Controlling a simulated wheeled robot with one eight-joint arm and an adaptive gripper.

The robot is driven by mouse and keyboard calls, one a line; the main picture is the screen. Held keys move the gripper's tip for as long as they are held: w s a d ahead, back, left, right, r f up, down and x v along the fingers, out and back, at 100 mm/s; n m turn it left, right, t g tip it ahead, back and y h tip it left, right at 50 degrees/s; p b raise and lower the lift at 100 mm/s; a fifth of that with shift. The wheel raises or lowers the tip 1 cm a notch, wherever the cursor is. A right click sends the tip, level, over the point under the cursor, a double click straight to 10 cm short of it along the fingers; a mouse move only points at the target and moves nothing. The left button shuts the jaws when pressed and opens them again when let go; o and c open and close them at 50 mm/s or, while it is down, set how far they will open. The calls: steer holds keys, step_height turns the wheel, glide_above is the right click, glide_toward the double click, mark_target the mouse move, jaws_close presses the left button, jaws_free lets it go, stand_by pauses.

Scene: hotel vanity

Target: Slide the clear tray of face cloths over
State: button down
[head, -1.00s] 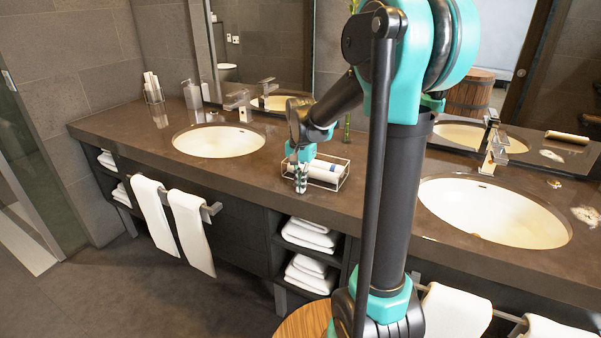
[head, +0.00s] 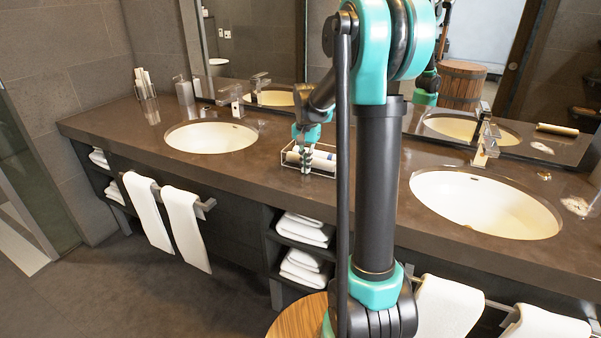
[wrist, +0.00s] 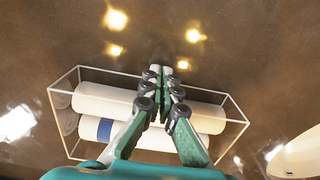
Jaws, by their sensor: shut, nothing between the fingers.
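The clear tray (head: 284,158) with thin pale edges stands on the dark counter between the two sinks. It holds white rolled face cloths (head: 322,156), one with a blue band. The tray (wrist: 62,120) and the rolled cloths (wrist: 102,99) also show in the wrist view. My gripper (head: 305,170) points down at the tray, its fingers together and empty. In the wrist view, my gripper (wrist: 161,72) crosses over the cloths, with its tips near the tray's far rim. I cannot tell whether the tips touch the tray. My arm hides the tray's right end in the head view.
The left sink (head: 210,137) and right sink (head: 485,204) flank the tray. The mirror (head: 258,40) rises behind the counter. Bare counter (head: 250,168) lies left of the tray. White towels (head: 184,228) hang below the front edge.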

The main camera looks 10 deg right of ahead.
mark_target(320, 148)
steer(key=w+d, duration=0.2)
steer(key=w, duration=0.1)
steer(key=w+d, duration=0.3)
steer(key=w, duration=0.1)
steer(key=w+d, duration=0.3)
steer(key=w, duration=0.1)
steer(key=shift+s+a, duration=0.1)
steer(key=shift+s, duration=0.05)
